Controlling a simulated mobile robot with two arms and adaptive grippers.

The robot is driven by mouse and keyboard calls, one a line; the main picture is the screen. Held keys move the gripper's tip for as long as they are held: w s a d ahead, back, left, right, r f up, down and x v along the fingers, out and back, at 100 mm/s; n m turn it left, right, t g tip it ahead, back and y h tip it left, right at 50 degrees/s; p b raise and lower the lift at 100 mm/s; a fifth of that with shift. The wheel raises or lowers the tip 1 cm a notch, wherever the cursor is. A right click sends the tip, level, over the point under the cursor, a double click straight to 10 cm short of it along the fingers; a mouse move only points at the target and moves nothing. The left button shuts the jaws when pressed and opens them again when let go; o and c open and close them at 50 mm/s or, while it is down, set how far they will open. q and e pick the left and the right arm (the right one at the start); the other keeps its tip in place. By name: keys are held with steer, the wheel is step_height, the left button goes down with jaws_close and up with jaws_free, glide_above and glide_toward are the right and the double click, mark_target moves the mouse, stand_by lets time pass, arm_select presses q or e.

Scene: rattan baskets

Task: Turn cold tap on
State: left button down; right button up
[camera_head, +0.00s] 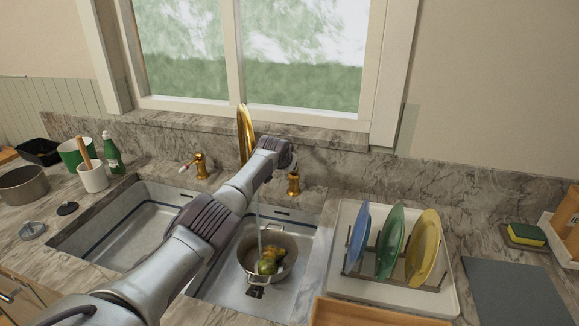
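The gold faucet (245,135) stands behind the double sink, partly covered by my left arm. A gold tap handle (200,165) with a pale lever pointing left stands to its left. Another gold tap handle (293,184) stands to its right; its top is hidden by my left gripper (288,160). No hot or cold marking is readable. My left arm reaches across the sinks, with its end at the right handle. Its fingers are too small and hidden to tell open from shut, or whether they touch the handle. A thin stream of water (258,215) falls below the arm. My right gripper is out of view.
A metal pot (285,242) with green-yellow food (267,263) sits in the right basin. The left basin (140,237) is empty. A dish rack (379,268) with blue, green and yellow plates stands right. A green bottle (112,154) and cups stand left. The window wall is close behind.

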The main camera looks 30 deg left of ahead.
arm_select(q)
steer(key=c, duration=1.1)
jaws_free()
steer(key=shift+w, duration=0.1)
steer(key=shift+r, duration=0.1)
steer(key=shift+v, duration=0.95)
steer(key=s+d, duration=0.3)
steer(key=s, duration=0.9)
steer(key=shift+s+r, duration=0.3)
